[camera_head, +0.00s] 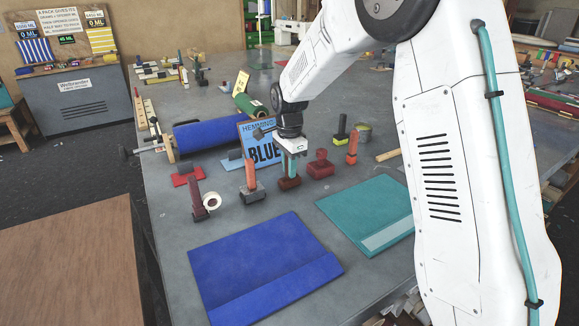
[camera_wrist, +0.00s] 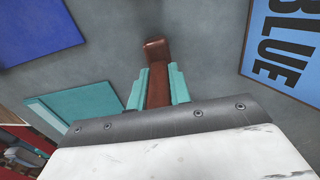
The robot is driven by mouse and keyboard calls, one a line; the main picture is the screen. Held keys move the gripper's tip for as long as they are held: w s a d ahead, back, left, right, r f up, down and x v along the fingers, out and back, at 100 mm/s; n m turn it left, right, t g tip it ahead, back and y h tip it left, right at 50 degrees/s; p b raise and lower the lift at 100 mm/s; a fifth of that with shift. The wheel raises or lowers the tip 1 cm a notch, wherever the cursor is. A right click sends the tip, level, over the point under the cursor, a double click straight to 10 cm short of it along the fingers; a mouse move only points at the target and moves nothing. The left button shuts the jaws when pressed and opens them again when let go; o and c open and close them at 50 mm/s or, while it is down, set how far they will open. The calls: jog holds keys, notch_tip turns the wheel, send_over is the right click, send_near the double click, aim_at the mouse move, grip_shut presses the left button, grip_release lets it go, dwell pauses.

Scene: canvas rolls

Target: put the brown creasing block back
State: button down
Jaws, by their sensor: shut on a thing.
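My gripper (camera_head: 290,168) is over the grey table, just right of the blue sign. Its teal fingers are shut on a brown block (camera_head: 289,183), whose dark reddish-brown base shows below the fingertips. In the wrist view the brown block (camera_wrist: 157,88) sits between the teal fingers (camera_wrist: 158,86), its end standing out past them. I cannot tell whether its base touches the table. Another dark maroon-brown block (camera_head: 197,203) stands at the front left beside a white tape roll (camera_head: 212,201).
Close around are a red block (camera_head: 321,166), an orange-handled grey block (camera_head: 252,188), an orange block (camera_head: 352,148) and a lime-based block (camera_head: 341,137). The "BLUE" sign (camera_head: 262,152) stands behind. A blue folded cloth (camera_head: 260,262) and teal one (camera_head: 365,208) lie in front.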

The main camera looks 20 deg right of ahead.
jog(key=c, duration=1.3)
grip_release()
jog(key=shift+f, duration=0.15)
notch_tip(320, 180, up, 12)
jog(key=shift+r, duration=0.25)
jog(key=s+d+r+n, duration=0.1)
jog(key=s+r+n, duration=0.3)
jog(key=s, duration=0.7)
jog(key=s+d+r+n, duration=0.1)
jog(key=s+r+n, duration=0.25)
jog(key=s, duration=0.65)
jog(key=s+f+n, duration=0.1)
jog(key=s+n, duration=0.1)
jog(key=s, duration=0.4)
jog(key=s+d+f+n, duration=0.1)
jog(key=s+f+n, duration=0.1)
jog(key=s, duration=0.4)
jog(key=s+f+n+t, duration=0.1)
jog(key=s+f+n, duration=0.1)
jog(key=s+n, duration=0.2)
jog(key=shift+s+d+f, duration=0.1)
jog(key=shift+s+d, duration=0.05)
jog(key=shift+s, duration=1.35)
